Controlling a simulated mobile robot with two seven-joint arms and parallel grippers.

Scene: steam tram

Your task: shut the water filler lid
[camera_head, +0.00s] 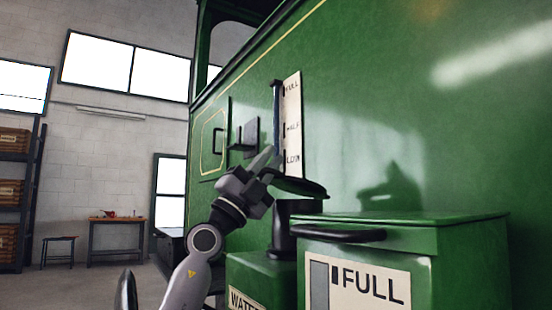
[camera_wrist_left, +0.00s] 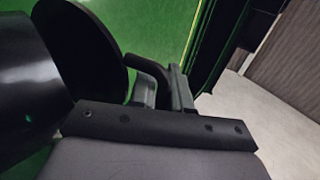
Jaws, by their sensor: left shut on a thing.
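The water filler lid (camera_head: 303,187) is a dark round disc, tilted and partly raised above the black filler neck (camera_head: 283,232). The neck stands on a green tank whose label begins "WATER" (camera_head: 243,299). My left gripper (camera_head: 265,166) is at the lid's left side. In the left wrist view, the left gripper (camera_wrist_left: 162,90) is shut on the bent black handle (camera_wrist_left: 150,68) of the lid. The lid's disc (camera_wrist_left: 85,50) stands at an angle to the neck (camera_wrist_left: 30,60) there. My right gripper is in neither view.
A green box (camera_head: 440,243) with a "FULL" label and a black handle (camera_head: 345,234) stands close on the right. The green tram wall (camera_head: 450,130) rises just behind, with a level gauge plate (camera_head: 292,120). Open floor, a bench (camera_head: 117,221) and shelves lie far left.

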